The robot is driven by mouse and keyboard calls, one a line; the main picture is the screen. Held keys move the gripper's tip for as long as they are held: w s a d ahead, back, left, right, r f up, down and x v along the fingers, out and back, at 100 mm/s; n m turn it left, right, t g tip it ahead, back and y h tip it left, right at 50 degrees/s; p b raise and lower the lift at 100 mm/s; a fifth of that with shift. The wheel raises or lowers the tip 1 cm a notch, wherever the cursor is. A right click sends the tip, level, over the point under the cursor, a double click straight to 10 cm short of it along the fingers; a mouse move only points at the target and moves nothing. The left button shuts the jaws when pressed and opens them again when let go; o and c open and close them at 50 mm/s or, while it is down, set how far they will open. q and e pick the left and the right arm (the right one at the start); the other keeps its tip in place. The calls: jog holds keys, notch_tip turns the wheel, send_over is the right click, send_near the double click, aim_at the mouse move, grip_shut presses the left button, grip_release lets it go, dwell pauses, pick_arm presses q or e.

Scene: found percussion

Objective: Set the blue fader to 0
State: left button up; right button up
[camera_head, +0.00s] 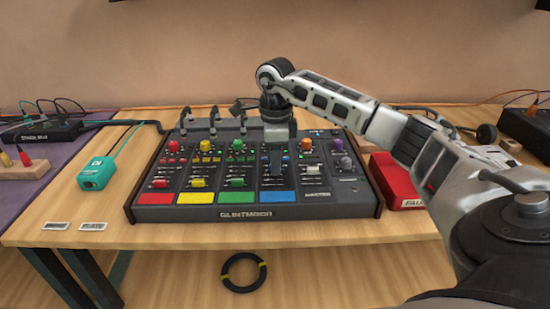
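The mixer (341,209) lies flat on the wooden table, with red, yellow, green and blue channel strips from left to right and a master strip beyond. The blue label (278,197) marks the blue channel at the front edge. The gap between the fingers does not show. My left gripper is not in view.
A red box (398,184) stands close to the mixer's right side, under my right arm. A teal box (96,173) with a cable is on the left. Small knobs and neighbouring faders crowd the panel. The table's front strip is mostly clear.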

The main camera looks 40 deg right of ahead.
pick_arm(q)
jog(key=p, duration=0.1)
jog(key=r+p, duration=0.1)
jog(key=p, duration=0.1)
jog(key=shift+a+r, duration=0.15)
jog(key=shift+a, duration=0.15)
pick_arm(e)
notch_tip(320, 180, up, 16)
